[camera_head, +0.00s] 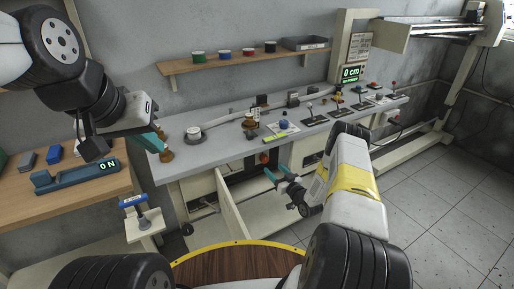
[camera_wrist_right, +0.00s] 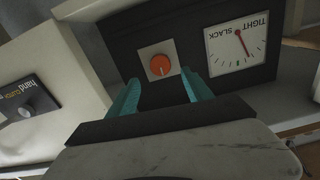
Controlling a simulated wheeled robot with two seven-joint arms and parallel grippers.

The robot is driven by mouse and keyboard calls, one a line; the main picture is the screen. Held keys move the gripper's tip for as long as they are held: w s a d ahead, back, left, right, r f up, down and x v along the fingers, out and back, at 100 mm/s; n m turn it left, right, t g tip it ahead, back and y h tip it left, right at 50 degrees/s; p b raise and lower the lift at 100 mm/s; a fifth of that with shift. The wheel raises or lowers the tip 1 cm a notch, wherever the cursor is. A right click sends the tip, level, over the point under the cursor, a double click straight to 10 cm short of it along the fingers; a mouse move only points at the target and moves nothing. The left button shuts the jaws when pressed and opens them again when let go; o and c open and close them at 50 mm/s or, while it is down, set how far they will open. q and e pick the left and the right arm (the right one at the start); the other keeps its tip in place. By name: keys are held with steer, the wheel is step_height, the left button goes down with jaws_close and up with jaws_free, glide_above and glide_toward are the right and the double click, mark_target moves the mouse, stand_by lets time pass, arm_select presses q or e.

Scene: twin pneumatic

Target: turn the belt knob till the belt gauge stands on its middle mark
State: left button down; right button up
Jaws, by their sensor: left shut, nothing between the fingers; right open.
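The orange belt knob (camera_wrist_right: 161,65) sits on a light square plate on a black panel in the right wrist view. In the head view it shows as an orange spot (camera_head: 264,157) under the bench. The belt gauge (camera_wrist_right: 236,45) is a white dial marked TIGHT and SLACK. Its red needle points down and to the right, off the small green mark, on the TIGHT side. My right gripper (camera_head: 277,174) is open, with its teal fingers either side of the knob in the wrist view, apart from it. My left gripper (camera_head: 154,142) is shut and empty above the bench's left end.
An open cabinet door (camera_head: 231,206) stands left of my right gripper. The bench (camera_head: 215,150) carries several levers and fittings. Tiled floor is free at the right.

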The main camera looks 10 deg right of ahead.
mark_target(265, 160)
steer(key=x, duration=0.7)
steer(key=shift+w+a, duration=0.15)
steer(key=shift+w, duration=0.15)
jaws_close()
steer(key=shift+n, duration=0.4)
steer(key=n, duration=0.5)
steer(key=shift+a+n, duration=0.1)
steer(key=shift+n, duration=0.3)
steer(key=n, duration=0.5)
